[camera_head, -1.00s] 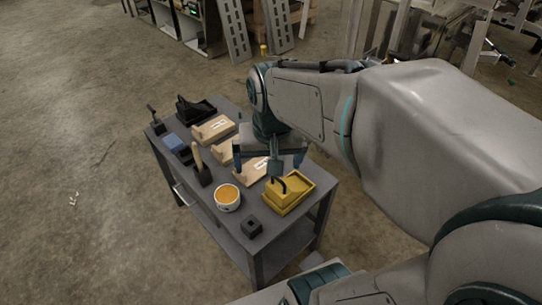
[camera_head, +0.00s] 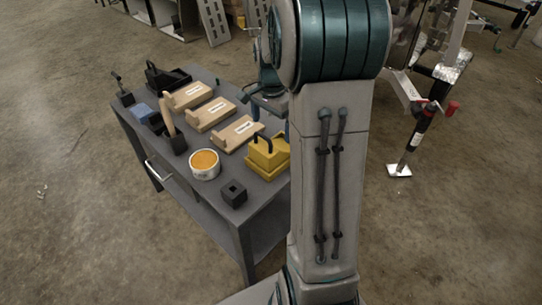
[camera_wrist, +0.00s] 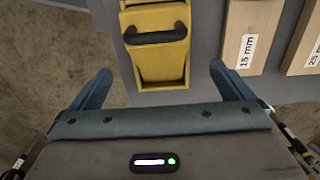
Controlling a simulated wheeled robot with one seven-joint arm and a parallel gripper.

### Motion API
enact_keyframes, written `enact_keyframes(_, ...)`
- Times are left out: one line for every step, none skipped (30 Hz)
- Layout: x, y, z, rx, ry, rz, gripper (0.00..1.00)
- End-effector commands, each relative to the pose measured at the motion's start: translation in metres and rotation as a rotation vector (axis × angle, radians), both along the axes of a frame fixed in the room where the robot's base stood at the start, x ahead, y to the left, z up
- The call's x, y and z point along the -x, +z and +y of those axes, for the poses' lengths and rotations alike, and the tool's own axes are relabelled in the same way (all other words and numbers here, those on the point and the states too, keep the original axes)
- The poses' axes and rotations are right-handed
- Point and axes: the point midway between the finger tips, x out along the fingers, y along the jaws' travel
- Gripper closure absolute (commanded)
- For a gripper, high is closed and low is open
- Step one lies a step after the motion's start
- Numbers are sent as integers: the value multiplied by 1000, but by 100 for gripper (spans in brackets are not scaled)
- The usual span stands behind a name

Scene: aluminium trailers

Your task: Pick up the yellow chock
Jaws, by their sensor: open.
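The yellow chock (camera_head: 268,154) with a black handle sits at the near right corner of the grey table, partly hidden by my arm in the head view. In the wrist view the yellow chock (camera_wrist: 160,62) is ahead of my gripper (camera_wrist: 158,82), roughly centred between the two blue fingers, its black handle across its upper part. The fingers are spread wide and nothing is between them at the tips except the view of the chock beyond. In the head view my gripper is mostly hidden behind my arm, only part of it showing.
On the grey table (camera_head: 217,210) stand several wooden blocks with labels (camera_head: 238,134), a white tub with orange contents (camera_head: 205,164), a small black block (camera_head: 233,193), a wooden-handled tool (camera_head: 172,130), a blue item (camera_head: 144,112) and a black chock (camera_head: 165,76). Floor left of the table is clear.

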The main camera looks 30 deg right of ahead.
Motion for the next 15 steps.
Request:
enact_keyframes(1, -14, 0, -1, 0, 3, 0)
enact_keyframes(1, -19, 0, -1, 0, 3, 0)
enact_keyframes(1, -26, 0, -1, 0, 3, 0)
enact_keyframes(1, -30, 0, -1, 0, 3, 0)
enact_keyframes(1, -33, 0, -1, 1, 1, 0)
enact_keyframes(0, -37, 0, 0, 1, 0, 0)
enact_keyframes(0, -39, 0, 0, 2, 0, 0)
enact_keyframes(0, -40, 0, 0, 2, 0, 0)
enact_keyframes(0, -42, 1, 0, 2, -1, 0)
enact_keyframes(0, -43, 1, 0, 2, -1, 0)
enact_keyframes(0, -44, 1, 0, 3, -1, 0)
enact_keyframes(0, -46, 1, 0, 3, -1, 0)
enact_keyframes(1, -49, 1, 0, 3, 0, 0)
enact_keyframes(1, -52, 1, -1, 3, 0, 0)
enact_keyframes(2, -58, 1, -2, 3, 2, 0)
